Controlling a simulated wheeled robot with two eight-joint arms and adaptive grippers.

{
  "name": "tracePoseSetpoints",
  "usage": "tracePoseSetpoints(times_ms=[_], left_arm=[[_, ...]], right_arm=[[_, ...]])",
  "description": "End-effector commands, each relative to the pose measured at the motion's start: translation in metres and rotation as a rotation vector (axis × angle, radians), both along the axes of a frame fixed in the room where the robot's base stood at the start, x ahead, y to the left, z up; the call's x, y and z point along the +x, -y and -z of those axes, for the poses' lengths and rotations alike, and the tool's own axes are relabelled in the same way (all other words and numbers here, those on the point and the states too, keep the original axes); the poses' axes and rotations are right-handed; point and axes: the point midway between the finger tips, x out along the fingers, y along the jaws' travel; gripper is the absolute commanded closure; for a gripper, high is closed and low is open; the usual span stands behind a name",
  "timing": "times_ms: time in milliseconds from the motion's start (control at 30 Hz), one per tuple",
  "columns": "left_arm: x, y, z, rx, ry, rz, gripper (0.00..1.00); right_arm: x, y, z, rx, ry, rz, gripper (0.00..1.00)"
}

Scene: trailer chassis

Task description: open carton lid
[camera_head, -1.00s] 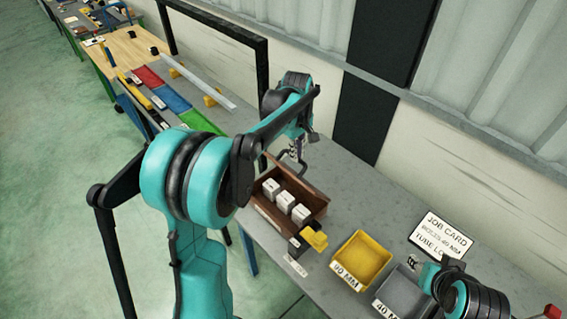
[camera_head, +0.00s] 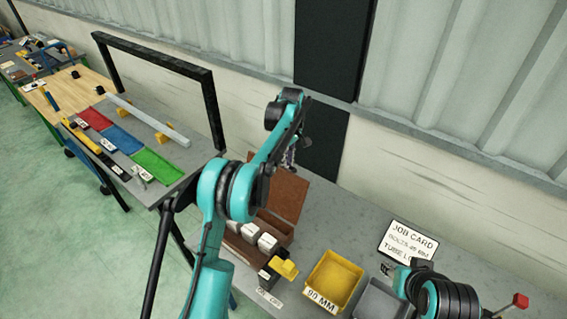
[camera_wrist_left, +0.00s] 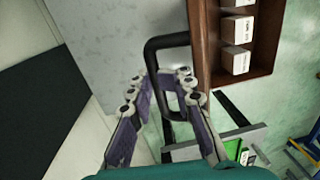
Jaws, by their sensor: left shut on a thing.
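The brown carton (camera_head: 232,240) stands on the grey bench with several white boxes (camera_head: 267,243) inside. Its brown lid (camera_head: 285,192) stands raised at the back, with its broad face showing. My left gripper (camera_head: 291,158) is at the lid's upper edge. In the left wrist view, the left gripper (camera_wrist_left: 160,88) is shut on the black lid handle (camera_wrist_left: 153,52), which joins the brown lid edge (camera_wrist_left: 202,40); the white boxes (camera_wrist_left: 237,60) show beyond. My right gripper (camera_head: 388,269) is small at the lower right, apart from the carton; its jaw state is unclear.
A yellow bin (camera_head: 334,279) and a grey bin (camera_head: 378,300) stand right of the carton. A yellow-topped item (camera_head: 284,268) is at its front. A job card (camera_head: 408,240) lies behind the bins. A black frame (camera_head: 160,62) stands at the left, and the wall is close behind.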

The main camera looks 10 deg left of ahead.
Motion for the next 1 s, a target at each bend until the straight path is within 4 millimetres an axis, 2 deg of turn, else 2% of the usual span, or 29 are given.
tracePoseSetpoints(times_ms=[33, 300, 800, 833, 867, 1000], left_arm=[[0.006, 0.001, 0.005, -0.002, 0.015, -0.003, 1.00], [0.013, 0.003, 0.015, -0.004, 0.025, -0.003, 1.00], [0.014, 0.006, 0.016, -0.007, 0.024, -0.001, 1.00], [0.014, 0.006, 0.016, -0.007, 0.024, -0.001, 0.73], [0.014, 0.006, 0.016, -0.007, 0.024, 0.000, 0.68], [0.014, 0.005, 0.016, -0.006, 0.023, -0.001, 0.68]], right_arm=[[0.000, 0.000, 0.000, 0.000, 0.000, 0.000, 0.60], [0.000, 0.000, 0.000, 0.000, 0.000, 0.000, 0.60], [0.000, 0.000, 0.000, 0.000, 0.000, 0.000, 0.60], [0.000, 0.000, 0.000, 0.000, 0.000, 0.000, 0.60], [0.000, 0.000, 0.000, 0.000, 0.000, 0.000, 0.60], [0.000, 0.000, 0.000, 0.000, 0.000, 0.000, 0.60]])
